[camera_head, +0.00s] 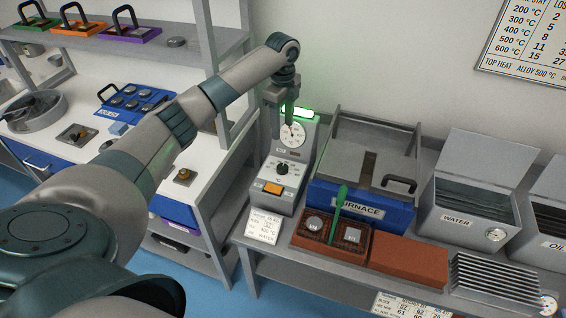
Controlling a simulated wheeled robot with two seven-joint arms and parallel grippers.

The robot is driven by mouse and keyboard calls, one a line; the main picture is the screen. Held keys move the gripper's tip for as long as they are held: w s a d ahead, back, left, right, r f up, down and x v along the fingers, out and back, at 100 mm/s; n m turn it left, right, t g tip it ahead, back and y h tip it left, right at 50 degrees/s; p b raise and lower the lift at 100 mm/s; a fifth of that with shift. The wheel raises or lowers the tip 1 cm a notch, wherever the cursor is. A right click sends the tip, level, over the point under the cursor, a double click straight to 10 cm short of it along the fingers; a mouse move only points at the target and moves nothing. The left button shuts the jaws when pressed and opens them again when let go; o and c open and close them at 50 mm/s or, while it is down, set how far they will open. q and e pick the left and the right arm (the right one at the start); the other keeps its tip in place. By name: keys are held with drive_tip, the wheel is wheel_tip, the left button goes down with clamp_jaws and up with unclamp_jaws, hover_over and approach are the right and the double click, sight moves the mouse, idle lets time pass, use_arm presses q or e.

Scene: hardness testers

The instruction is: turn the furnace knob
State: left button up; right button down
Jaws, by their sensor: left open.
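The furnace controller (283,195) is a grey upright box on the bench, left of the blue furnace (360,195). Its black knob (282,168) sits on the sloped front, below a round white dial (292,134) and above an orange switch (273,188). A green lit display (298,112) shows at its top. My left gripper (281,123) points down in front of the controller's upper part, above the knob and apart from it. It is open and empty; its fingers partly cover the dial's left side. My right gripper is not in view.
A water tank (470,205) and a grey rack (495,280) stand right. A shelf post (206,40) rises behind my left arm. A paper card (263,226) lies before the controller.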

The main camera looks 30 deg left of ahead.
sight(283, 167)
use_arm(q)
wheel_tip(283, 167, down, 16)
drive_tip(key=p, duration=0.3)
drive_tip(key=shift+r, duration=0.15)
drive_tip(key=shift+f, duration=0.8)
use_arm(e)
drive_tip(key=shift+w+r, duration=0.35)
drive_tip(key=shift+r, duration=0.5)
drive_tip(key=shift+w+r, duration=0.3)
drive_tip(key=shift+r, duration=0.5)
use_arm(q)
drive_tip(key=c, duration=1)
